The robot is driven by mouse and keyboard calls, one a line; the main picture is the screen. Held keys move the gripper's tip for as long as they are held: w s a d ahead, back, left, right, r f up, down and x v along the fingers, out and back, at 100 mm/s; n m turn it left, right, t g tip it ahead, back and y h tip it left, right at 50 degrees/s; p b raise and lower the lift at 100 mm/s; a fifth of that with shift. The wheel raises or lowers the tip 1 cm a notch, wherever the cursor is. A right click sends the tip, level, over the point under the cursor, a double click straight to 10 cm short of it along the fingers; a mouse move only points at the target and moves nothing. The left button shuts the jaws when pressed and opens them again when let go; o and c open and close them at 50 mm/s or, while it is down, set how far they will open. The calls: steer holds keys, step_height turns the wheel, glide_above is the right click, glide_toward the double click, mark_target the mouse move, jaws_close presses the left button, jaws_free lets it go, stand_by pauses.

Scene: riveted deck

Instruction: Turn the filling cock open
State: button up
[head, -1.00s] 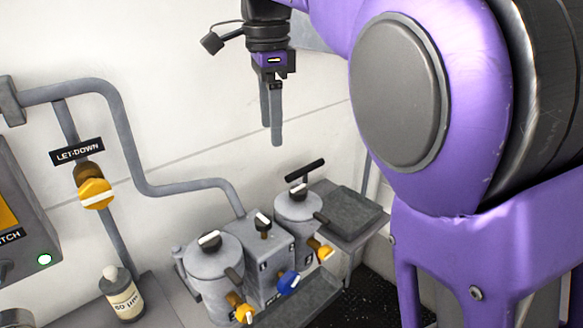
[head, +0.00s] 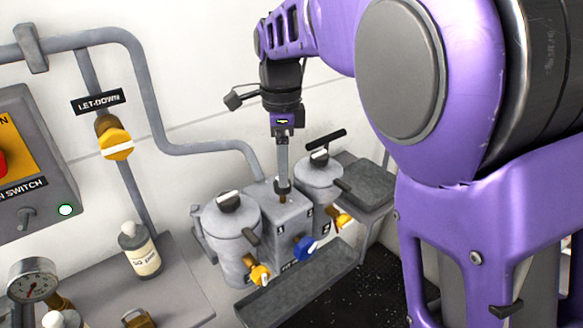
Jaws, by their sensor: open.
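No label reading "filling" is legible. My gripper (head: 283,186) points down over the middle grey block (head: 282,228), between two grey canisters. Its fingers are at the small cock on top of that block; they hide most of its handle and only the brass stem (head: 283,198) shows below. I cannot tell whether the fingers touch the handle. The jaws are open. The left canister (head: 228,240) has a dark knob with a white bar (head: 229,202) on top; the right canister (head: 318,185) has a similar knob and a black T-bar (head: 326,139).
A blue tap (head: 305,247) and yellow taps (head: 260,274) stick out in front, above a grey drip tray (head: 300,285). A yellow let-down cock (head: 117,146) is on the wall pipe. A bottle (head: 139,250), a gauge (head: 33,280) and a switch box (head: 35,160) stand left.

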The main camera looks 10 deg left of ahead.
steer(key=shift+f, duration=1.6)
jaws_close()
